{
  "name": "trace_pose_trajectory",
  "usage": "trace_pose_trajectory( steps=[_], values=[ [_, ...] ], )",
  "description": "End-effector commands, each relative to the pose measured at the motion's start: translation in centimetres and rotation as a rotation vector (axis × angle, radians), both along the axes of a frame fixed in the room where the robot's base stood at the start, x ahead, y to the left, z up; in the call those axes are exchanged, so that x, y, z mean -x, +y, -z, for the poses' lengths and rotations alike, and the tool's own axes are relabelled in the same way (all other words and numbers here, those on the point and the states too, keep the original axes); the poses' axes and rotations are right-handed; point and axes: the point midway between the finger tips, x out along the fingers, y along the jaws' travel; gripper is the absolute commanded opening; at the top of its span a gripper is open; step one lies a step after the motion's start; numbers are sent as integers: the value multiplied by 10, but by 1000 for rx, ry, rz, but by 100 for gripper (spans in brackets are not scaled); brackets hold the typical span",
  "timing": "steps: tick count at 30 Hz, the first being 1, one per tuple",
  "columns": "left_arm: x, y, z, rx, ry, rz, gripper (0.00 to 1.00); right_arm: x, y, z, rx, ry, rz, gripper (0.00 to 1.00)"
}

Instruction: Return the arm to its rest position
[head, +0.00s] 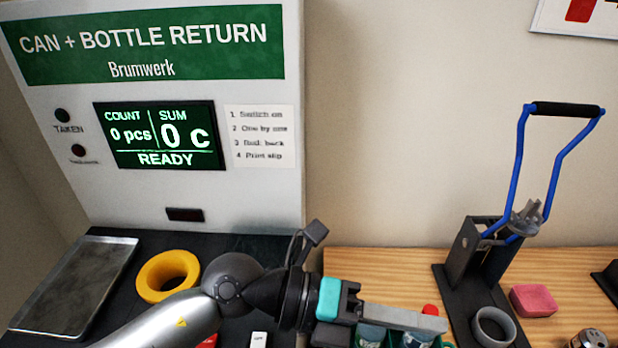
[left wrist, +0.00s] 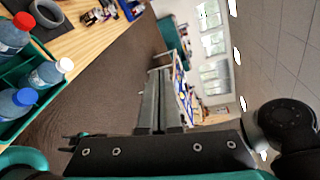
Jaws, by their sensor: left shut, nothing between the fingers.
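My left arm comes in from the lower left of the head view, in front of the return machine. My left gripper (head: 440,324) points right, its fingers together and empty, passing over the green crate (head: 447,343). In the left wrist view the gripper (left wrist: 163,80) is also shut with nothing between the fingers, pointing out over the brown floor. My right gripper is in neither view.
The bottle return machine (head: 200,190) reads 0 pcs, 0 c, READY. A metal tray (head: 75,287) and yellow ring (head: 148,275) lie before it. A blue-handled press (head: 520,150), grey ring (head: 480,325) and pink sponge (head: 534,300) are right. Crated bottles (left wrist: 45,76) show left in the wrist view.

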Motion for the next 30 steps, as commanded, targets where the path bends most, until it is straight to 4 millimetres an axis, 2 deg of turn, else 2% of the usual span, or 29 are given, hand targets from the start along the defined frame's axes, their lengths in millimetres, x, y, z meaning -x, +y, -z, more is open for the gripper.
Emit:
trace_pose_trajectory(
  steps=[1,3,7,11,14,17,19,22,26,30],
  values=[
    [-3,-4,-24,123,51,-51,0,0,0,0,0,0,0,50],
    [-15,-3,-55,282,122,-135,0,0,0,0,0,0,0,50],
    [-48,18,-101,548,268,-325,0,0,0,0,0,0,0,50],
    [-88,58,-122,768,434,-549,0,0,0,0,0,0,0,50],
    [-118,96,-118,902,574,-741,0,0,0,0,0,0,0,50],
    [-143,138,-98,1002,725,-947,0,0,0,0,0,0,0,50],
    [-154,166,-75,1048,836,-1097,0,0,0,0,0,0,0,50],
    [-160,204,-32,1081,1002,-1315,0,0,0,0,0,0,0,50],
    [-146,244,34,1059,1232,-1596,0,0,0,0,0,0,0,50],
    [-106,272,106,950,1490,-1880,0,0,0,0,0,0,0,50]
  ],
)
